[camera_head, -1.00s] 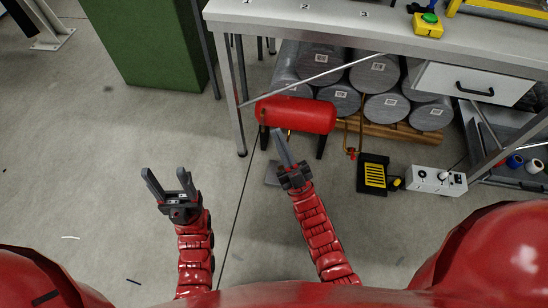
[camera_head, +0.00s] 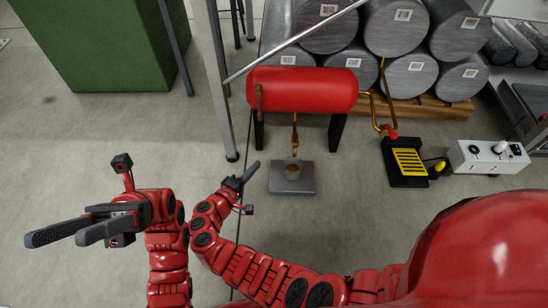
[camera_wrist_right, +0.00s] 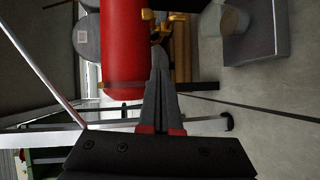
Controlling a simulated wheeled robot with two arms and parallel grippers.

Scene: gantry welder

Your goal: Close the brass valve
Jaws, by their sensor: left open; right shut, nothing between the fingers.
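A red tank (camera_head: 305,90) lies on black legs on the floor. A brass valve (camera_head: 295,137) hangs below its middle, above a small cup (camera_head: 293,170) on a grey plate (camera_head: 292,188). My right gripper (camera_head: 254,167) is shut and empty, left of the plate and apart from the valve in the head view. In the right wrist view, brass parts (camera_wrist_right: 158,30) of the valve lie near the fingertips (camera_wrist_right: 160,48), beside the red tank (camera_wrist_right: 122,45). I cannot tell there whether they touch. My left gripper (camera_head: 56,238) is open and empty at the lower left, pointing left.
A brass pipe (camera_head: 367,105) runs right from the tank to a black and yellow burner (camera_head: 407,160). A white control box (camera_head: 488,157) stands further right. Grey cylinders (camera_head: 395,27) lie behind. A table leg (camera_head: 222,95) stands left of the tank.

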